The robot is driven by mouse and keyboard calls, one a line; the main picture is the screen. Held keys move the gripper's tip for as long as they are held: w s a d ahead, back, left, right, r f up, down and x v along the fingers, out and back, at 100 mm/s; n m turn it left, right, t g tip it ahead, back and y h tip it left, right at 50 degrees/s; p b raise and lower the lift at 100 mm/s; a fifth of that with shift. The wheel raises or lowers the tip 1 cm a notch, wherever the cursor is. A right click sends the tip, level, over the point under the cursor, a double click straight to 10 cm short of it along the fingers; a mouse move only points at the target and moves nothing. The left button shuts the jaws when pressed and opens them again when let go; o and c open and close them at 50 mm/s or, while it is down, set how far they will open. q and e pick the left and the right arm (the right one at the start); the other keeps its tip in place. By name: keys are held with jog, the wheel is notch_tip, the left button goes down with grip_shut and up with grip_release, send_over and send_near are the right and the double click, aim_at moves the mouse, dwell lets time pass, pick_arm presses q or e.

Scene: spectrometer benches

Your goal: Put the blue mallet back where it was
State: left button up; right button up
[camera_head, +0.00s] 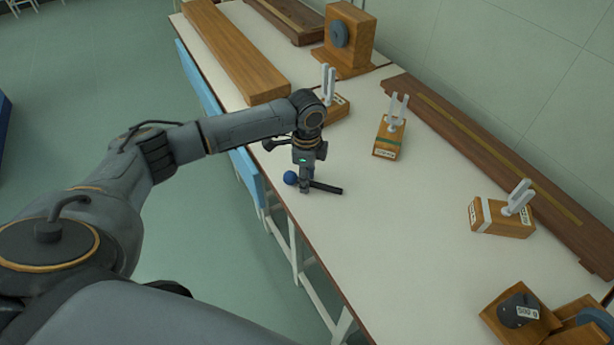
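The blue mallet has a round blue head (290,177) and a short dark handle (327,188). It shows at the left edge of the white bench top, at or just above the surface; I cannot tell which. My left gripper (305,188) points straight down over the mallet, between the head and the handle's far end. Its fingers look close together around the handle, and they hide that part of it. My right gripper does not show.
Tuning forks on wooden boxes stand behind the mallet (388,138), to its right (502,217) and partly behind my wrist (334,105). A long dark board (480,160) lies along the wall side. A wooden beam (235,55) lies at the far left. Bench top (400,240) right of the mallet is clear.

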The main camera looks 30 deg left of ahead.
pick_arm(q)
jog(key=shift+r, duration=0.1)
notch_tip(320, 180, up, 12)
dwell(0.5)
dwell(0.4)
